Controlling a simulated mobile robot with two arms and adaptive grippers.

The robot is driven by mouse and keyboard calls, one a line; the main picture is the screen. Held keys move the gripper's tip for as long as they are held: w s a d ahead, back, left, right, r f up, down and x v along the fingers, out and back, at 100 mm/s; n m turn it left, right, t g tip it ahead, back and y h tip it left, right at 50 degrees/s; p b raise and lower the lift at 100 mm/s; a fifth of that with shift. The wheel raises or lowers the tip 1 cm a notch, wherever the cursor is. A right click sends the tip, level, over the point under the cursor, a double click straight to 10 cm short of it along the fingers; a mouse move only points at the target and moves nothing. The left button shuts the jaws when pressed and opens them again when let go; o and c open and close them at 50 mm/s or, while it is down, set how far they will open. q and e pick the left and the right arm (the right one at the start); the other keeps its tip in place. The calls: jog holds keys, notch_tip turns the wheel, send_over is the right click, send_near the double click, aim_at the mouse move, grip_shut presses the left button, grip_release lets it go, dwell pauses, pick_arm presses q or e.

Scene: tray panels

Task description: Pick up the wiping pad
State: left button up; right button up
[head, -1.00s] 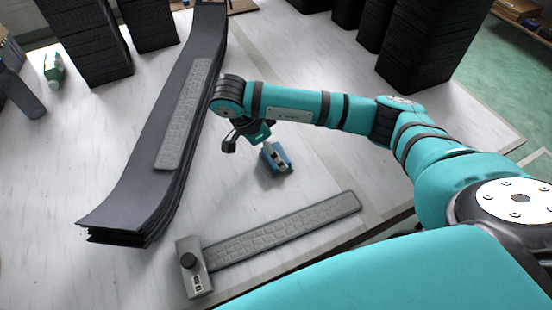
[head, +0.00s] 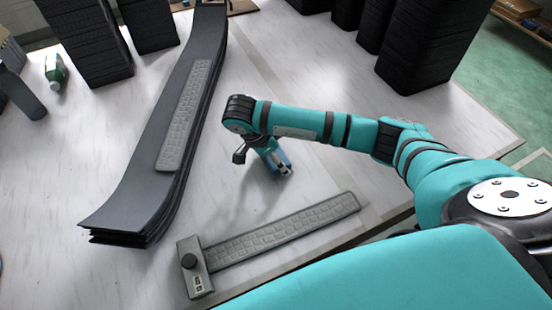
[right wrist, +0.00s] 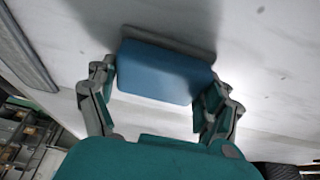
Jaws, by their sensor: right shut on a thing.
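The wiping pad is a small blue block (head: 285,158) on the pale table in the head view, partly hidden by my right gripper (head: 281,170). In the right wrist view the pad (right wrist: 165,73) shows a blue face with a grey layer along its far edge. My right gripper (right wrist: 160,88) has a finger at each end of the pad and is shut on it. The pad is on or just above the table; I cannot tell which. My left gripper is not in view.
A stack of long dark curved panels (head: 165,120) lies left of my right gripper, with a grey textured strip (head: 186,115) on top. A grey T-shaped ruler-like tool (head: 285,225) lies in front. Black stacks (head: 425,45) stand at the back.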

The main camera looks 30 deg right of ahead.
aim_at(281, 154)
jog(key=shift+r, duration=0.1)
jog(key=shift+c, duration=0.3)
jog(key=shift+r, duration=0.5)
notch_tip(281, 154, up, 2)
jog(key=shift+w+r+b, duration=0.1)
jog(key=shift+b, duration=0.4)
jog(key=shift+s+a+r, duration=0.2)
jog(key=shift+s+a, duration=0.25)
jog(key=shift+a, duration=0.25)
jog(key=s+a, duration=0.2)
jog(key=a, duration=0.2)
jog(key=s+a+r, duration=0.1)
jog(key=s+a, duration=0.2)
jog(key=a, duration=0.1)
jog(key=s+a, duration=0.2)
jog(key=a, duration=0.2)
jog(key=shift+s+a+r, duration=0.1)
jog(key=shift+s+r, duration=0.05)
jog(key=shift+s, duration=0.2)
